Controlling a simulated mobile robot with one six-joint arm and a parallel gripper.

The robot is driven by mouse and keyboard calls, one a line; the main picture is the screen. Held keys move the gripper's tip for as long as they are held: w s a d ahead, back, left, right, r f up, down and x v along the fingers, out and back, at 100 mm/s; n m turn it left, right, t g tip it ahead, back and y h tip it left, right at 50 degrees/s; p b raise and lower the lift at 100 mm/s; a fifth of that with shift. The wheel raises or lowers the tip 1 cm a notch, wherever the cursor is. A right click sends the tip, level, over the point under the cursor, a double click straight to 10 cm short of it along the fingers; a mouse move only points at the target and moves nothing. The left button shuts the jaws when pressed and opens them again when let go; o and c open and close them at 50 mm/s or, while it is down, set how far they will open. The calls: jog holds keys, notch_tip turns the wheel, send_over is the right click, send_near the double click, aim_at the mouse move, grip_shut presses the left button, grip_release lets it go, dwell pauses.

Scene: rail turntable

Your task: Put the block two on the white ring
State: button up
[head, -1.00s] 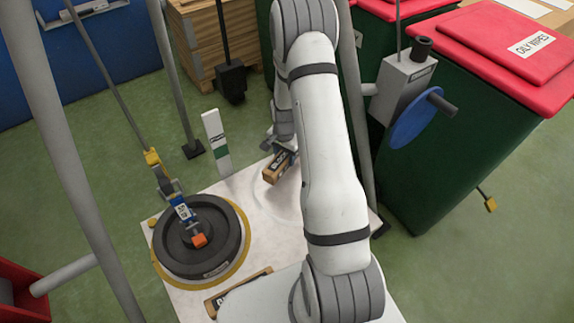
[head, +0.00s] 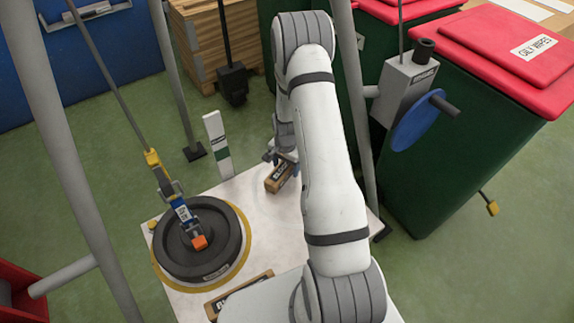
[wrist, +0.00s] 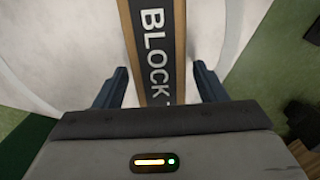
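A wooden block with a dark face (wrist: 157,45) reads "BLOCK T" in the wrist view; the rest of the label is hidden by my gripper. In the head view this block (head: 280,178) is low over or on the white table (head: 310,240); contact is not clear. Pale arcs of the white ring (wrist: 234,35) curve on both sides of the block in the wrist view. My gripper (wrist: 160,68) has a finger on each side of the block, with a narrow gap at each side. My arm hides part of the ring in the head view.
Another block (head: 240,292) lies at the front edge. A white-green post (head: 217,145) stands behind; red-lidded bins (head: 470,130) are right.

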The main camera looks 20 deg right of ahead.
jog(key=shift+r, duration=0.1)
notch_tip(320, 180, up, 12)
jog(key=p, duration=0.2)
notch_tip(320, 180, up, 16)
jog(key=n+t, duration=0.1)
jog(key=n, duration=0.4)
send_over(286, 165)
jog(key=s+a, duration=0.6)
jog(key=s, duration=0.2)
jog(key=s+a+r+n, duration=0.2)
jog(key=s+r+n, duration=0.1)
jog(key=s, duration=0.5)
jog(key=s+a+r+n+t, duration=0.1)
jog(key=s+a+r+n, duration=0.1)
jog(key=s+r, duration=0.4)
jog(key=shift+s+a+n, duration=0.25)
jog(key=shift+s+n, duration=0.45)
jog(key=shift+s, duration=0.35)
